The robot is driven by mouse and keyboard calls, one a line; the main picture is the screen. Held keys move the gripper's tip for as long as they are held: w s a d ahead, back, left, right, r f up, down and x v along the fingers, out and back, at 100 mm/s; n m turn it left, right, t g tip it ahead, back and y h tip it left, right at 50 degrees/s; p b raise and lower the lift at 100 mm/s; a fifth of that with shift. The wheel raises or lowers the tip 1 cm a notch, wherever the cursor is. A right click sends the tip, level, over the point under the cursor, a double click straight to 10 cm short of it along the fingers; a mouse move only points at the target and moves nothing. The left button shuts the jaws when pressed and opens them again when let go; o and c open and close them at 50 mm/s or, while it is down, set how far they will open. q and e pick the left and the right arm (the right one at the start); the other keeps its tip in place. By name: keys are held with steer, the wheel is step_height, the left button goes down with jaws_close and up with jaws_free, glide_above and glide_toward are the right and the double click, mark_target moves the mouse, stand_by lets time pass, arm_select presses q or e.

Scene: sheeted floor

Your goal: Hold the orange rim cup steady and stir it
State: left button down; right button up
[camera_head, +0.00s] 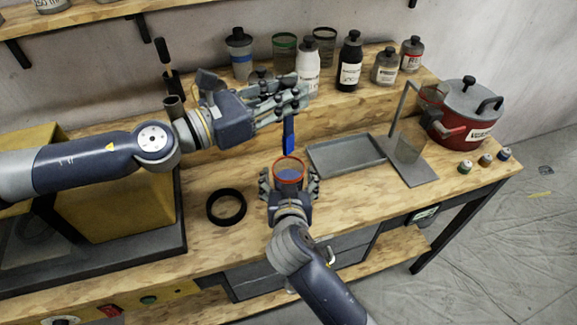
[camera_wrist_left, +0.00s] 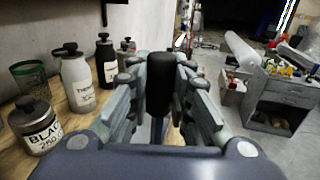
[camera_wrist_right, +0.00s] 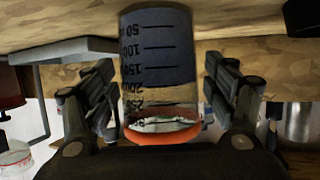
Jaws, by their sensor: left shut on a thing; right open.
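The orange rim cup (camera_head: 289,173), clear with dark liquid and printed volume marks, stands on the wooden bench. My right gripper (camera_head: 290,187) is open, with one finger on each side of the cup. In the right wrist view the cup (camera_wrist_right: 158,75) is between the fingers, with gaps visible on both sides. My left gripper (camera_head: 288,100) is shut on the dark handle of a stirring tool (camera_wrist_left: 160,84). Its blue lower part (camera_head: 288,136) hangs down above and just behind the cup, apparently outside it. The tool's upper part is hidden by the fingers in the head view.
A black ring (camera_head: 226,221) lies left of the cup. A grey tray (camera_head: 346,168) and a metal stand (camera_head: 420,180) are to the right, with a red pot (camera_head: 466,120) beyond. Several bottles, including a white bottle (camera_head: 308,62), line the back.

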steer(key=v, duration=1.2)
